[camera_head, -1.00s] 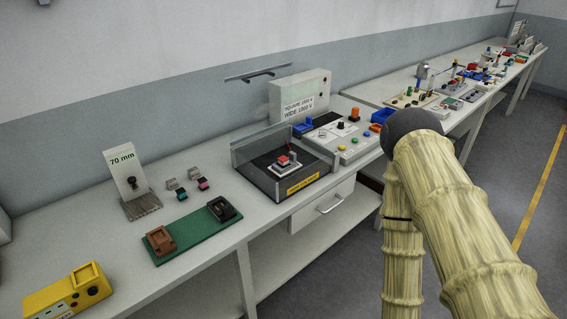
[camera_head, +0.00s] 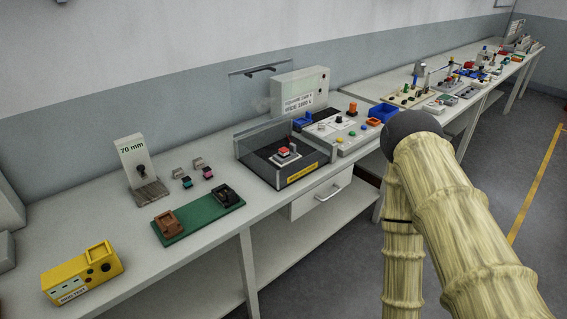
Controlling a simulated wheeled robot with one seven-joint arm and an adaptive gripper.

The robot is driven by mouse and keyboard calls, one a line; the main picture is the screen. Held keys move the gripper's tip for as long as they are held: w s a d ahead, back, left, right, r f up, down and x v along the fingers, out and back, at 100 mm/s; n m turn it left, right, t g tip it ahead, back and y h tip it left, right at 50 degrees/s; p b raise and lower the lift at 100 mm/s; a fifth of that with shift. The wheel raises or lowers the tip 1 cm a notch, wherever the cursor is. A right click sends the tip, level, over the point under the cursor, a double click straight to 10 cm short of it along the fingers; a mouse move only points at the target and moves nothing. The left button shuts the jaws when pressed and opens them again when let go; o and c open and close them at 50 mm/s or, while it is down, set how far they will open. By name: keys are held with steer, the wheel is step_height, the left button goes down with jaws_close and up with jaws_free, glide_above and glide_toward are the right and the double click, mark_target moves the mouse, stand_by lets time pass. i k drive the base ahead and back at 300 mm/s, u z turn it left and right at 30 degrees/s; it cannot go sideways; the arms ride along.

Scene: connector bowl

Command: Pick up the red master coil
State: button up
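A small red-topped piece (camera_head: 283,151) sits on a pale square base inside a dark-floored case with clear walls (camera_head: 305,174) on the bench. It may be the red master coil, but it is too small to tell for sure. The case is open at the top, and a clear panel with a dark handle (camera_head: 262,71) stands up behind it. My arm fills the right side of the view in a yellowish sleeve with a dark rounded joint. My gripper is not in view, so its distance from the red piece and its state are hidden.
On the bench stand a yellow test box (camera_head: 82,277), a green board (camera_head: 200,219) with brown and black blocks, a 70 mm stand (camera_head: 136,163) and a grey cabinet (camera_head: 299,88). A second bench (camera_head: 402,83) with many small parts continues right. Floor is clear at right.

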mark_target(284, 151)
steer(key=k, duration=0.95)
steer(key=z, duration=0.45)
steer(key=i, duration=1.9)
steer(key=u, duration=0.85)
